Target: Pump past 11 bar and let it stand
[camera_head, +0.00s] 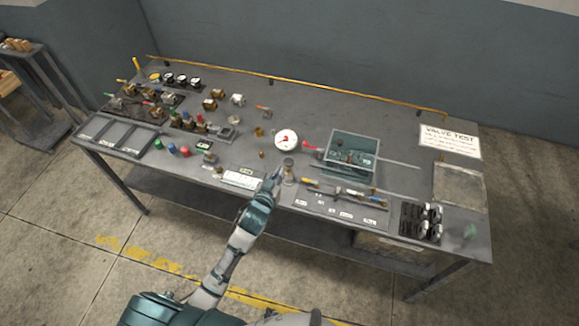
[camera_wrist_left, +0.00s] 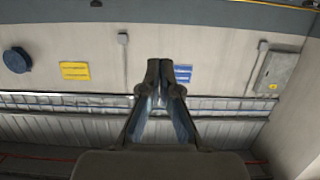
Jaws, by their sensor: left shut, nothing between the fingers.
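A round white gauge (camera_head: 286,139) with a red mark on its face stands near the middle of the bench; its reading is too small to make out. A see-through teal tank (camera_head: 352,147) sits right of it, with a thin grey bar (camera_head: 400,164) reaching out to the right. A red part (camera_head: 310,149) lies between gauge and tank. A small metal cylinder (camera_head: 289,168) stands near the front edge. My left gripper (camera_head: 276,176) is shut and empty just left of this cylinder; I cannot tell if they touch. Its closed fingers also show in the left wrist view (camera_wrist_left: 160,75).
Valves and fittings (camera_head: 210,100) crowd the bench's left half, with a grey divided tray (camera_head: 118,136) at the left corner. Tools lie on a labelled mat (camera_head: 340,207) at the front. A "VALVE TEST" sheet (camera_head: 450,142) and a bare plate (camera_head: 459,186) lie right.

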